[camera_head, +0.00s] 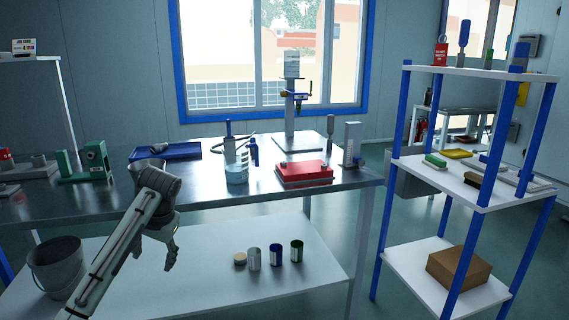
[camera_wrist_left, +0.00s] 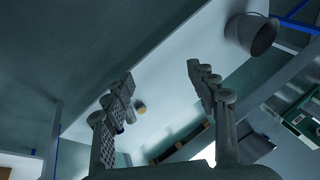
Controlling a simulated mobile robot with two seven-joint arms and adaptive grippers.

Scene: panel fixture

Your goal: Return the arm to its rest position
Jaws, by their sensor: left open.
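My left arm (camera_head: 125,235) comes in from the lower left in the head view, in front of the workbench. My left gripper (camera_head: 172,258) hangs downward in front of the bench's lower shelf, below the tabletop edge. In the left wrist view my left gripper (camera_wrist_left: 165,95) has its two fingers spread wide apart, with nothing between them. The lower shelf and floor show beyond the fingers. My right gripper does not show in either view.
The metal workbench (camera_head: 340,180) carries a red box (camera_head: 304,173), a blue tray (camera_head: 166,151) and a green device (camera_head: 90,163). Its lower shelf (camera_head: 200,285) holds several small cans and a grey bucket (camera_head: 57,268). A blue-and-white rack (camera_head: 470,190) stands at right.

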